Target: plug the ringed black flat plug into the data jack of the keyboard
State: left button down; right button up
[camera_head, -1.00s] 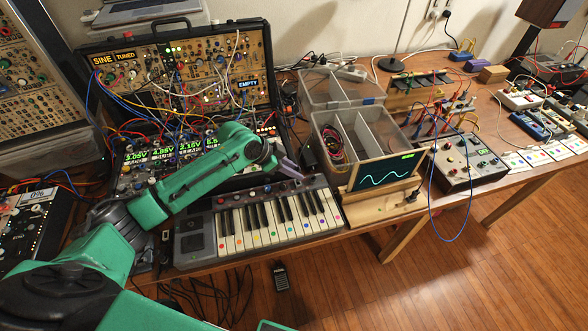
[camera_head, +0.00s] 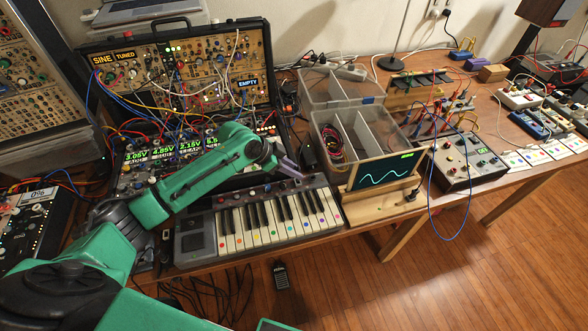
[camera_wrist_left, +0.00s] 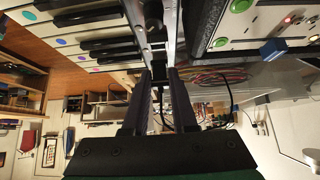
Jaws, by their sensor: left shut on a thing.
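The keyboard (camera_head: 270,222), with colour-dotted white keys, lies at the front of the table. My left gripper (camera_head: 291,168) is over its back edge, near the right end. In the left wrist view, the two dark fingers of that gripper (camera_wrist_left: 158,76) are shut on a small black plug (camera_wrist_left: 158,72), mostly hidden between them. A black cable hangs near the fingers. The plug's ring mark cannot be made out. The keyboard (camera_wrist_left: 92,22) also shows at the upper left there. The data jack is not clearly visible, and I cannot tell whether the plug touches it. My right gripper is not in view.
A modular synth case (camera_head: 180,75) stands behind my left arm. A clear divided bin (camera_head: 345,135) with cables and a small wave screen (camera_head: 386,172) on a wooden stand are close to the gripper's right. A grey box with patch leads (camera_head: 470,165) stands farther right.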

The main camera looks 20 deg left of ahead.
pick_arm(q)
jog(key=shift+f+b, duration=0.6)
jog(key=shift+f, duration=0.45)
jog(key=c, duration=0.6)
grip_release()
jog(key=shift+r, duration=0.1)
jog(key=b+v, duration=0.1)
jog(key=v, duration=1.3)
jog(key=shift+s+a+r, duration=0.15)
